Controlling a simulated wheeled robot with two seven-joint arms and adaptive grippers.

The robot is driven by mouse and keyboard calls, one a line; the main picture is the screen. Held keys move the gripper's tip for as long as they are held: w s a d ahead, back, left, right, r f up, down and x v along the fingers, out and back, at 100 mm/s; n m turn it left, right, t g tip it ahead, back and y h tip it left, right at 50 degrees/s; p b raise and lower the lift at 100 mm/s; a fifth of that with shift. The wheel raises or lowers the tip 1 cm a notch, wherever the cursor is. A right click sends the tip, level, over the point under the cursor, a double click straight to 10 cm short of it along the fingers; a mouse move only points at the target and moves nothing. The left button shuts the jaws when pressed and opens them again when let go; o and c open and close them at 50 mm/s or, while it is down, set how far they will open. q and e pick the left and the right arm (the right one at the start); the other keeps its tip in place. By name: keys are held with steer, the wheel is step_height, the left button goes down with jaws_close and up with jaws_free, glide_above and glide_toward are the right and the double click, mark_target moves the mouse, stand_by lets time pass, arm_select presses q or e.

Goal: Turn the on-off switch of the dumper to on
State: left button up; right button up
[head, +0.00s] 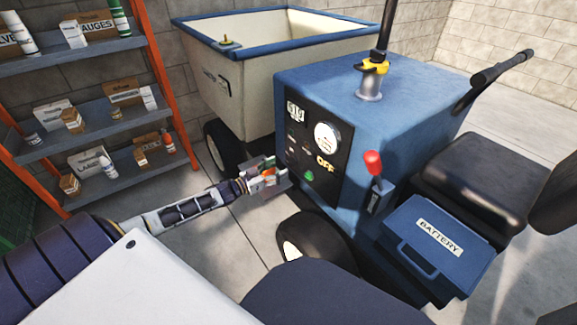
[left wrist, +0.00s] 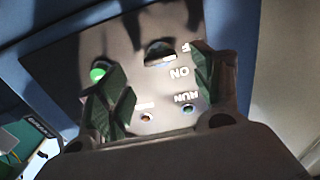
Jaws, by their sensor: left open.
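The blue dumper (head: 345,85) stands in the middle of the head view, with a dark control panel (head: 303,140) on its near face. My left gripper (head: 265,173) is open and empty, just left of the panel's lower part. In the left wrist view its green-padded fingers stand before the panel, on either side of the ON label (left wrist: 180,72). A dark round part (left wrist: 160,50) shows between the fingertips; its setting is unclear. The green button (left wrist: 97,73) is by the left finger. My right gripper is out of view.
A shelf (head: 100,112) with boxes and bottles stands at the left. The dumper's wheel (head: 300,243) and blue battery box (head: 437,240) are low and right of the gripper. Floor shows between shelf and dumper.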

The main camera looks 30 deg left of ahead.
mark_target(292, 161)
arm_select(q)
steer(key=shift+b+x, duration=1.1)
steer(key=shift+x, duration=1.75)
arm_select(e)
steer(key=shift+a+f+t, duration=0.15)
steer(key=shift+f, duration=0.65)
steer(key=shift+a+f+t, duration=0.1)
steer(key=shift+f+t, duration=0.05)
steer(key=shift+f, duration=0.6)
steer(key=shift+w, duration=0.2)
arm_select(q)
steer(key=shift+c, duration=0.7)
steer(key=c, duration=0.9)
steer(key=shift+o, duration=0.2)
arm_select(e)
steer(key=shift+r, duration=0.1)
